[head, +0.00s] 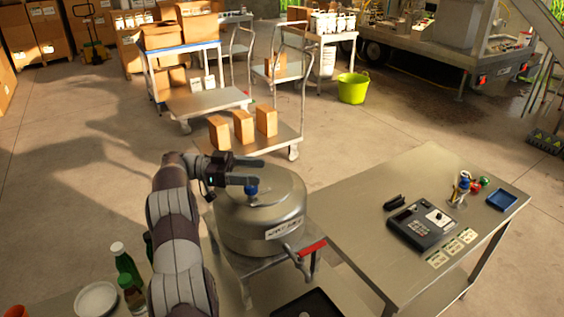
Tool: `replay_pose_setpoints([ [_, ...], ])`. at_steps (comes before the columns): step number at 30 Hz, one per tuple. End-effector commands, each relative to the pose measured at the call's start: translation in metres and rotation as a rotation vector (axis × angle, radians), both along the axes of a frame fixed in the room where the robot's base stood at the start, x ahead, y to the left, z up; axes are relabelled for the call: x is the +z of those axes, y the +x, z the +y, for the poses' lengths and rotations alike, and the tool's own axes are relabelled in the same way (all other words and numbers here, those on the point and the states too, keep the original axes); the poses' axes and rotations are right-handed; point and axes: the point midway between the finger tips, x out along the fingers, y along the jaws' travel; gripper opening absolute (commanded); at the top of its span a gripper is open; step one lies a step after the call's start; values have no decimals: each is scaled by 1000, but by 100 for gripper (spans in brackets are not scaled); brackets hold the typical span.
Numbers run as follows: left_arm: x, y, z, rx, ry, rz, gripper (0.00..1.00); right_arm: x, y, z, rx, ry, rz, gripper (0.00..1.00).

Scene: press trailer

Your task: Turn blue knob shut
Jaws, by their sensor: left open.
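A round steel vessel (262,222) with a domed lid and a white label stands on a small metal stand. A blue knob (251,190) sits on top of its lid. My left gripper (258,172) is over the lid, its fingers open and pointing right. The nearer finger is right above the knob and partly covers it. I cannot tell whether the finger touches it. My right gripper is out of view.
A red-handled lever (312,247) projects at the vessel's lower right. A steel table (390,187) at right holds a dark keypad device (421,227), a blue tray (501,199) and small coloured items. Green bottles (126,265) and a white plate (96,299) are at lower left.

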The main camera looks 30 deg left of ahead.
Motion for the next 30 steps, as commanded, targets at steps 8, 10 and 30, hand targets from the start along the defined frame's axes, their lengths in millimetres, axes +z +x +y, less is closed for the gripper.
replay_pose_setpoints([
  [8, 31, 11, -64, -3, 4, -4, 65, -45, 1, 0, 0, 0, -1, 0],
  [10, 40, 13, -76, -2, 3, -3, 65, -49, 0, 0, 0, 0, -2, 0],
  [30, 55, 17, -94, 0, 1, -1, 65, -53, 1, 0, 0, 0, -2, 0],
])
